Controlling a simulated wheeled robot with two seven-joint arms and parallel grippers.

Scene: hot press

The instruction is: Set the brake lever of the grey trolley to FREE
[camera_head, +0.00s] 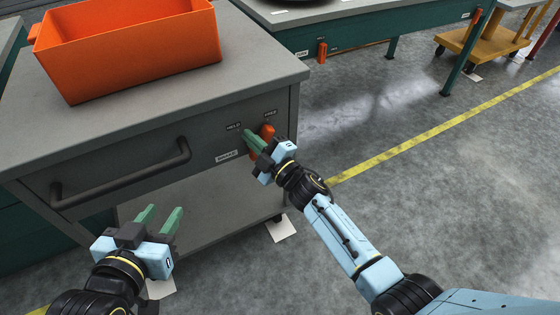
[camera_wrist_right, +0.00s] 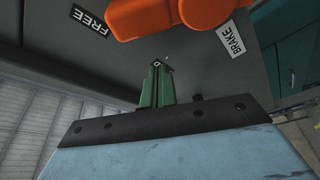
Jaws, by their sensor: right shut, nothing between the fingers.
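The grey trolley (camera_head: 120,135) stands at the left, with an orange brake lever (camera_head: 267,131) at the right end of its front face. The lever's upper end lies just below the FREE label (camera_head: 270,115), to the right of the HELD label (camera_head: 233,127). In the right wrist view the lever (camera_wrist_right: 170,15) runs across the top, one end beside the FREE label (camera_wrist_right: 90,20). My right gripper (camera_head: 252,140) is shut and empty in front of the lever, hiding its middle; contact cannot be told. My left gripper (camera_head: 160,215) is open and empty, lower left.
An orange bin (camera_head: 130,50) sits on the trolley top. A dark handle (camera_head: 120,178) sticks out of the front, left of the BRAKE label (camera_head: 227,157). A green bench (camera_head: 350,35) and a yellow cart (camera_head: 485,45) stand behind. The floor at right is clear.

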